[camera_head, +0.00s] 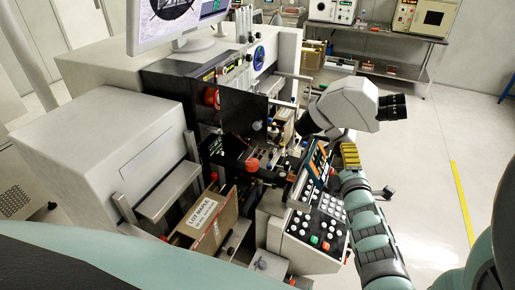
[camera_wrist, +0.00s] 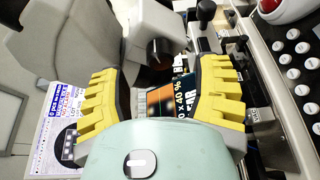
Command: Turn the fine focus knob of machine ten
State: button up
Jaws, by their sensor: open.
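The wire bonding machine carries a white microscope (camera_head: 345,103) with black eyepieces (camera_head: 392,106). My gripper (camera_head: 349,155) is below the microscope, beside the machine's control panel (camera_head: 312,213). In the wrist view, my gripper (camera_wrist: 161,97) has its yellow ribbed fingers spread wide, with nothing held. A dark round knob-like part (camera_wrist: 159,53) sticks out of a grey housing (camera_wrist: 90,40) beyond the fingertips. I cannot tell for sure that it is the fine focus knob. A black and orange screen (camera_wrist: 180,98) shows between the fingers. No machine number is readable.
A red-topped part (camera_wrist: 270,6) and white buttons (camera_wrist: 293,50) are at the right of the wrist view. A black-knobbed lever (camera_wrist: 206,12) stands near the right finger. Open floor (camera_head: 435,150) lies right of the machine.

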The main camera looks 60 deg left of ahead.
jog(key=v, duration=0.8)
jog(key=shift+s+d, duration=0.15)
jog(key=shift+d, duration=0.1)
jog(key=shift+w+d+r+n, duration=0.2)
jog(key=shift+w+r+n, duration=0.05)
jog(key=shift+r+n, duration=0.05)
jog(key=s+d+r+n+h+b, duration=0.1)
jog(key=s+r+n+h, duration=0.3)
jog(key=n, duration=0.3)
jog(key=x, duration=1.5)
jog(key=shift+a, duration=0.55)
